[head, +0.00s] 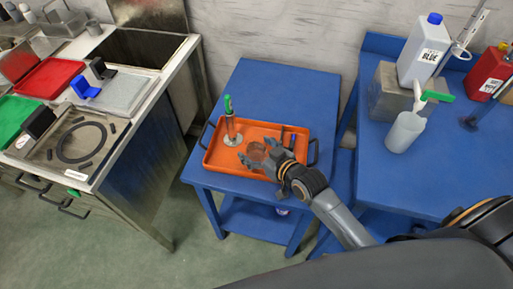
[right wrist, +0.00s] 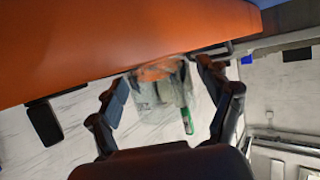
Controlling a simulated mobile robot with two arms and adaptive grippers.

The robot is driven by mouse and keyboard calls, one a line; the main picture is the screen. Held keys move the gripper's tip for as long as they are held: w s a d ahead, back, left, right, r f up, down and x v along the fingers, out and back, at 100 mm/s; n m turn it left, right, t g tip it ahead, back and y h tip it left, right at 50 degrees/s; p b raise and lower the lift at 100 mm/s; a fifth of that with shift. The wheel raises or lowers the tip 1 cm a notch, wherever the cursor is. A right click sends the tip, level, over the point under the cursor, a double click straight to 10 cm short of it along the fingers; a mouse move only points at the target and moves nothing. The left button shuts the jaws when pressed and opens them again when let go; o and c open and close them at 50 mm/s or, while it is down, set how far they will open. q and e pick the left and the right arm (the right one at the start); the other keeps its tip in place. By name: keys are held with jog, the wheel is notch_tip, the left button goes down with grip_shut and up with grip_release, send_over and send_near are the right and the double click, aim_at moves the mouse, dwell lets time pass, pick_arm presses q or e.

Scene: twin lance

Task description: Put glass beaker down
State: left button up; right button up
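A clear glass beaker (head: 257,151) is at the right part of the orange tray (head: 262,131), between the fingers of my right gripper (head: 259,158). In the right wrist view the beaker (right wrist: 160,88) shows between the two fingers (right wrist: 163,80), one on each side. I cannot tell whether both pads touch the glass. I also cannot tell whether its base rests on the tray or hangs just above it. My left gripper is not in view.
A metal stand with a green-topped tube (head: 230,120) is on the tray, left of the beaker. The tray lies on a blue table (head: 270,85). A right-hand blue bench holds a white jug (head: 424,50) and a wash bottle (head: 405,132). A steel sink counter (head: 140,52) is left.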

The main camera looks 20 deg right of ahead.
jog(key=shift+r, duration=0.1)
jog(key=v, duration=1.2)
jog(key=shift+s, duration=0.1)
